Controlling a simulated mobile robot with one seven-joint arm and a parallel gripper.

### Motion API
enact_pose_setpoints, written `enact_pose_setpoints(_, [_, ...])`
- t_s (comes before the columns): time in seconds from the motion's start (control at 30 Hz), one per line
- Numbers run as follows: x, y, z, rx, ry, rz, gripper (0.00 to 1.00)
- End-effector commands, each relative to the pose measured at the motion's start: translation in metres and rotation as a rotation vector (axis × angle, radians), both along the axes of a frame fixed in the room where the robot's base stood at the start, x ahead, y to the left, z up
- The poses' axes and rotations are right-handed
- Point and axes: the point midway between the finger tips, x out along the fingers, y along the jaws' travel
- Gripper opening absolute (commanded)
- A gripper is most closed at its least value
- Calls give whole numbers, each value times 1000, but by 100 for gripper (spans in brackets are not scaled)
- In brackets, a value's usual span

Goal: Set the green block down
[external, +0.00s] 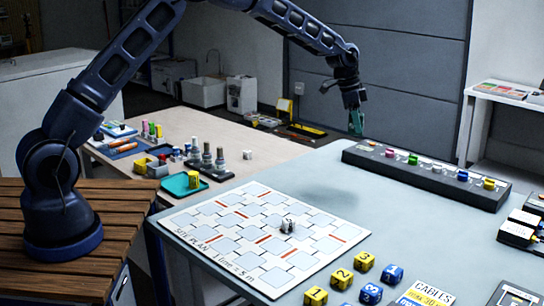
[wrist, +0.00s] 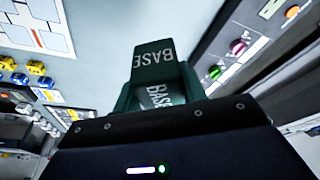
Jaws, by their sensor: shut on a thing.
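The green block (wrist: 152,58) is dark green with the word BASE on it in the wrist view. In the external view the green block (external: 356,123) hangs under my gripper (external: 354,104), near the far edge of the grey table (external: 390,215). My gripper is shut on it and holds it above the tabletop; the exact height is hard to judge. The fingertips are mostly hidden by the block and the gripper body in the wrist view.
A white site plan sheet (external: 198,222) with a small grey piece (external: 287,226) covers the left of the table. A dark strip with coloured knobs (external: 425,172) lies along the far right edge. Yellow and blue number cubes (external: 341,279) stand in front. The table between sheet and strip is clear.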

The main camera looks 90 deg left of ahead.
Motion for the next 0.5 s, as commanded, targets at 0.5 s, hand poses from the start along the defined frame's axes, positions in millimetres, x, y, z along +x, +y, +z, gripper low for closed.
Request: enact_pose_setpoints(0.5, [-78, 178, -9, 2, 0, 270, 17])
